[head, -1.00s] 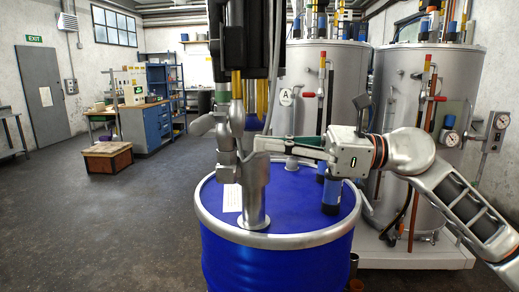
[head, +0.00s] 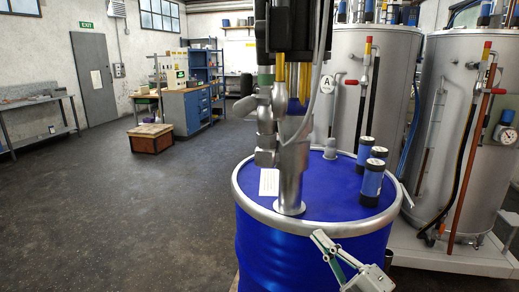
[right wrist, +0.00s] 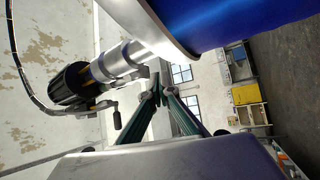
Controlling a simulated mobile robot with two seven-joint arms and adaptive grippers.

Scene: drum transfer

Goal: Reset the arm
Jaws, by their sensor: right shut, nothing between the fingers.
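My right gripper (head: 318,237) is at the bottom of the head view, in front of the near side of the blue drum (head: 275,248) and below its rim. Its fingers are shut and empty. In the right wrist view the fingertips (right wrist: 158,92) meet, with the drum (right wrist: 222,18) above them and apart in the picture. The metal pump (head: 290,165) stands upright on the drum lid. It also shows in the right wrist view (right wrist: 115,62). My left gripper is not in view.
Several blue canisters with black caps (head: 372,188) stand on the lid's right side. Tall silver tanks (head: 455,120) stand behind on a white base (head: 460,258). A wooden crate (head: 150,140) and blue cabinet (head: 186,112) are at the back left. The floor at left is clear.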

